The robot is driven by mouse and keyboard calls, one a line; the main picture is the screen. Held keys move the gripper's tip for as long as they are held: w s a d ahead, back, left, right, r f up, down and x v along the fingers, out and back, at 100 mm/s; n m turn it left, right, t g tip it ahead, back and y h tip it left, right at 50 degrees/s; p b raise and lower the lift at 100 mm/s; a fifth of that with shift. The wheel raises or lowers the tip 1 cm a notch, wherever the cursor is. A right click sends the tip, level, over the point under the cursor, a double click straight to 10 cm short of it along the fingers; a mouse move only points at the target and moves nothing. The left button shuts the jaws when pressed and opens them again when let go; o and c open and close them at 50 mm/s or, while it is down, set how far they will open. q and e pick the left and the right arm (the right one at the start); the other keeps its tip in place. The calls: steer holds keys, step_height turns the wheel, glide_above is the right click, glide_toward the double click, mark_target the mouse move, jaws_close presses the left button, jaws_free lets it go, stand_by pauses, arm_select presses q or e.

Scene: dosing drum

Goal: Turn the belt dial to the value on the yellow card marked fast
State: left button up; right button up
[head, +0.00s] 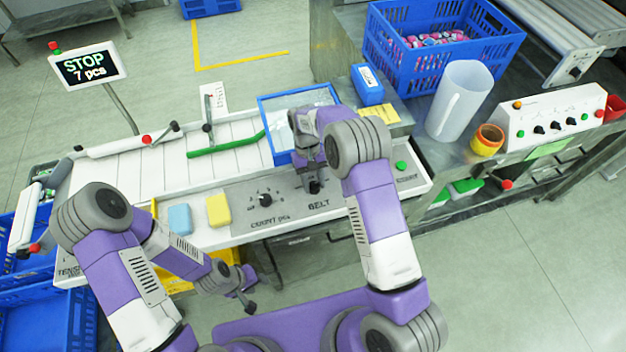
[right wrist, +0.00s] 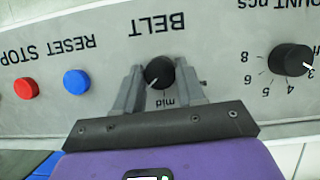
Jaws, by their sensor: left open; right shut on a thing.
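The belt dial (right wrist: 159,72) is a black knob on the grey control panel, under the BELT label, upside down in the right wrist view. My right gripper (right wrist: 160,88) is shut on it, one finger on each side. A light pointer mark on the knob points down-left in that view, beside the "mid" label; other scale words are hidden by the fingers. In the head view my right gripper (head: 313,181) covers most of the dial. The yellow card (head: 382,114) lies behind the panel, its writing too small to read. My left gripper (head: 246,289) is open and empty, in front of the panel.
The count dial (head: 265,200) sits left of the belt dial; red RESET STOP-side button (right wrist: 26,88) and blue button (right wrist: 77,82) sit on its other side. A blue tray (head: 268,110), sponges (head: 218,210) and a clear jug (head: 459,100) stand around. A screen (head: 87,67) reads STOP, 7 pcs.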

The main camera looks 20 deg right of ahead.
mark_target(314, 184)
steer(key=shift+m+y, duration=0.4)
steer(key=shift+m, duration=0.6)
steer(key=o, duration=1)
step_height(314, 184, up, 10)
steer(key=shift+p, duration=0.6)
